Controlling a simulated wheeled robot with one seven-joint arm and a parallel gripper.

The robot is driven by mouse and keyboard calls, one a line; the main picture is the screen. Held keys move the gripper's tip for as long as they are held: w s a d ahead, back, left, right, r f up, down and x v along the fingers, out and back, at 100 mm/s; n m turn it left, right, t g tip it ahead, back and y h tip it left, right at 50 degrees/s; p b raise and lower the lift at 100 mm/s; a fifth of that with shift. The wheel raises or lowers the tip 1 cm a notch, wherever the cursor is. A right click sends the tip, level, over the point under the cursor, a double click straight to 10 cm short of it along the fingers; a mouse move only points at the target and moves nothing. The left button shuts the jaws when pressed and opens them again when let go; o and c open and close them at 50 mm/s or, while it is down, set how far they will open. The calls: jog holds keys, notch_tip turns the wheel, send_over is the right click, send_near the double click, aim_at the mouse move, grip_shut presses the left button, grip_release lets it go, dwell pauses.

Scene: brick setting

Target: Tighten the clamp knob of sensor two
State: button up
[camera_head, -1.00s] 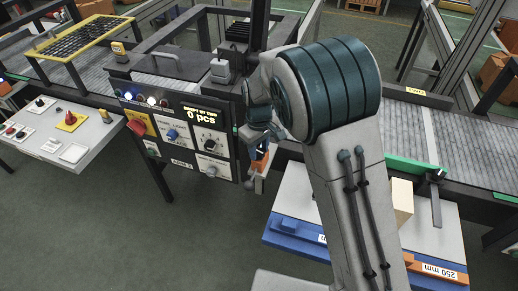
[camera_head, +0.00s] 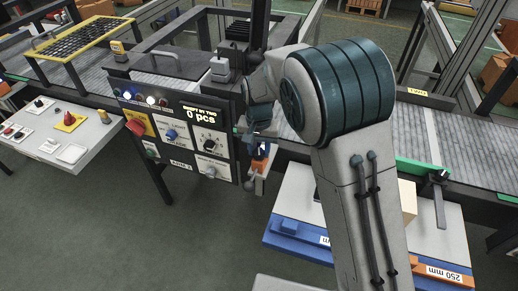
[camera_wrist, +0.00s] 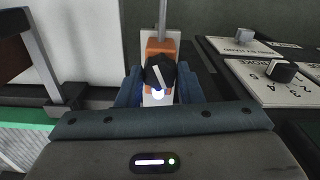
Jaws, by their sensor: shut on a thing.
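A black clamp knob (camera_wrist: 160,72) with a white pointer line sits on an orange bracket (camera_wrist: 159,46) on a thin upright rod in the wrist view. My gripper (camera_wrist: 160,88) has its blue fingers on either side of the knob and is shut on it. The white line is tilted, and a bright spot shows just below the knob. In the head view the orange bracket (camera_head: 261,151) is beside the right edge of the control panel, and my arm partly hides the gripper there. I see no label naming the sensor on the bracket.
A control panel (camera_head: 196,120) with dials and a "0 pcs" display stands close left of my gripper. A dial plate (camera_wrist: 270,82) is close right in the wrist view. A table (camera_head: 297,190) with a blue tray edge stands right.

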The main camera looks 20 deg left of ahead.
aim_at(259, 151)
jog(key=shift+m, duration=1.7)
jog(key=o, duration=1)
jog(key=shift+c, duration=0.2)
jog(key=shift+r, duration=0.1)
notch_tip(259, 151, up, 14)
jog(key=b, duration=0.1)
